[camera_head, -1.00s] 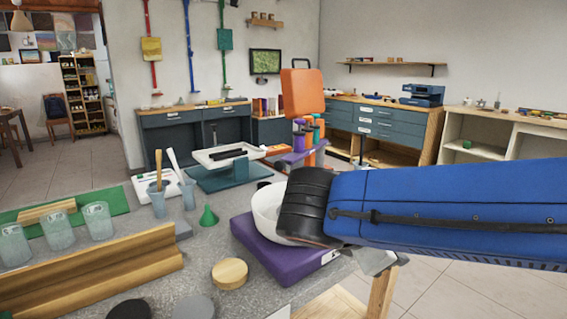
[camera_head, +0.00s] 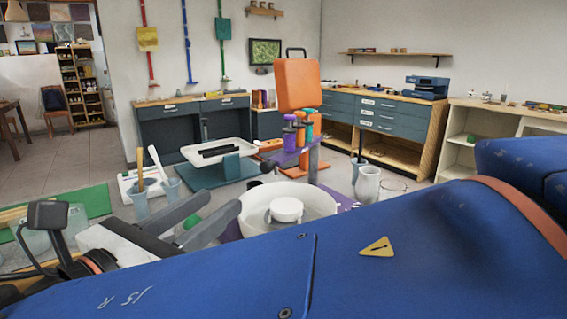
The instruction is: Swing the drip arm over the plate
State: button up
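A small round white piece (camera_head: 286,208) sits inside the basin and may be the plate. The arm's outer end appears behind the basin's rim, not over the white piece. My gripper (camera_head: 223,200) is left of the basin, its grey fingers apart and empty, pointing toward the basin's left side. My blue arm hides the basin's front.
A teal stand with a white tray (camera_head: 200,152) stands behind. An orange case (camera_head: 298,85) rises behind the post.

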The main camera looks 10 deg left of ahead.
aim_at(265, 168)
jog(key=x, duration=1.7)
jog(key=shift+a+r, duration=0.3)
jog(key=shift+c, duration=0.7)
grip_shut()
